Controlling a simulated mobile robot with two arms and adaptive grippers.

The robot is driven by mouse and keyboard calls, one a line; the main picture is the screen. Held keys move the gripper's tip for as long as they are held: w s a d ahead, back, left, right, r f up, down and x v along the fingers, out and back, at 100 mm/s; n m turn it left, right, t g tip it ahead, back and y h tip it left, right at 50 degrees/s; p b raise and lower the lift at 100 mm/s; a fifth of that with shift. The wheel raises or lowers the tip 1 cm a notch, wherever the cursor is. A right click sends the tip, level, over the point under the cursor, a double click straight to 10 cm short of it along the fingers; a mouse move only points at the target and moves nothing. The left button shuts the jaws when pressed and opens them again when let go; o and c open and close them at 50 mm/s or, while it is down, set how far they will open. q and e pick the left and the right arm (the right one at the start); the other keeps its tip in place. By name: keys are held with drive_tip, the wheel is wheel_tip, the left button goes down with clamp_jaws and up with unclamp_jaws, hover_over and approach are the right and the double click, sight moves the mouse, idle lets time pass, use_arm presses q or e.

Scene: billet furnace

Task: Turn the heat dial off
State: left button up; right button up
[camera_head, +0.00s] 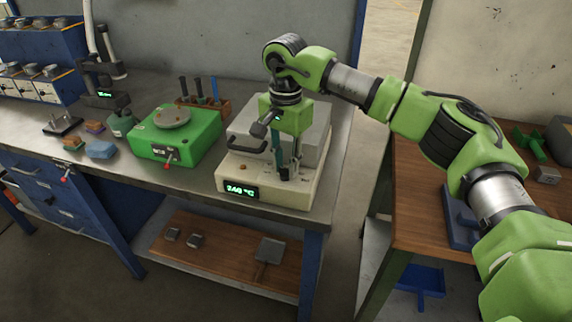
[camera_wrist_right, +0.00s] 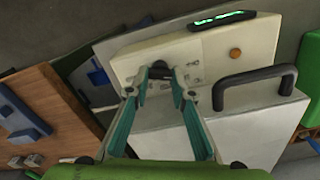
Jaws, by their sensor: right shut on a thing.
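The billet furnace (camera_head: 238,178) is a cream and grey box on the bench, with a lit green display (camera_head: 241,191) that seems to read 240 °C. In the right wrist view the display (camera_wrist_right: 222,20) is at the top, above the cream panel (camera_wrist_right: 205,55). The black heat dial (camera_wrist_right: 160,70) sits on that panel among small printed marks. My right gripper (camera_head: 284,170) points down at the panel from above. Its teal-backed fingers (camera_wrist_right: 157,84) are shut on the dial, hiding part of it. My left gripper is not in view.
A black furnace handle (camera_wrist_right: 254,84) stands close beside the fingers. A brown button (camera_wrist_right: 235,54) is on the same panel. A green device (camera_head: 178,138) with a round plate is left of the furnace. A wooden-topped table (camera_head: 425,190) stands right, across a gap.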

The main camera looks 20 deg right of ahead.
drive_tip(key=shift+w+r+n, duration=0.1)
drive_tip(key=shift+n, duration=0.9)
drive_tip(key=o, duration=1.1)
wheel_tip(320, 180, up, 12)
